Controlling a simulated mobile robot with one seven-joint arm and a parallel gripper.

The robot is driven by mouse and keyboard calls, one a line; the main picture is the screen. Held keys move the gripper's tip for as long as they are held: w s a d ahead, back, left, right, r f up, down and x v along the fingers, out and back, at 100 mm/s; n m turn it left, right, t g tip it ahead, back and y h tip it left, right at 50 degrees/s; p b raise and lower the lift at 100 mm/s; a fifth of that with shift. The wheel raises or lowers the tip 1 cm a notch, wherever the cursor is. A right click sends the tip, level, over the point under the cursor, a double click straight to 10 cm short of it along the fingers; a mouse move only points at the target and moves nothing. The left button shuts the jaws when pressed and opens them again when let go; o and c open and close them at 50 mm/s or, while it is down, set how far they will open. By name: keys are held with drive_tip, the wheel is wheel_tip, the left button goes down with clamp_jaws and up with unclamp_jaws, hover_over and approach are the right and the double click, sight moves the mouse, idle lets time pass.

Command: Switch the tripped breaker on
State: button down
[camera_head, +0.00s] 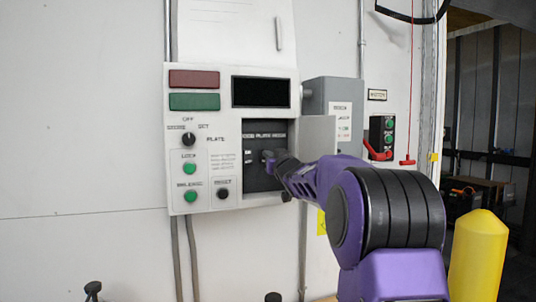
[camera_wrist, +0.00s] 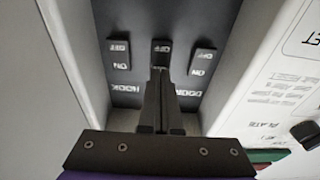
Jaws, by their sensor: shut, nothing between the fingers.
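The breaker compartment (camera_head: 262,178) is a dark recess in the white control box, with its cover open to the right. In the wrist view three black breaker switches stand in a row, marked OFF and ON: a left one (camera_wrist: 119,54), a middle one (camera_wrist: 161,50) and a right one (camera_wrist: 203,61). HOOK is printed by the left one and DOOR by the right one. My gripper (camera_head: 267,156) reaches into the recess; in the wrist view its shut, empty fingers (camera_wrist: 159,75) end at the middle switch and hide its lower part. Contact and which switch is tripped I cannot tell.
The open cover (camera_head: 318,138) stands close to the right of my gripper. The box also carries a selector knob (camera_head: 188,139), green buttons and a black button (camera_head: 223,193). A grey box (camera_head: 340,115) is behind the cover. A yellow post (camera_head: 478,255) stands at right.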

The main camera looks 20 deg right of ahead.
drive_tip(key=shift+w+r, duration=0.1)
drive_tip(key=shift+w, duration=0.25)
drive_tip(key=shift+w+r+p, duration=0.1)
drive_tip(key=shift+w+p, duration=0.1)
drive_tip(key=shift+p, duration=0.15)
drive_tip(key=shift+a, duration=0.1)
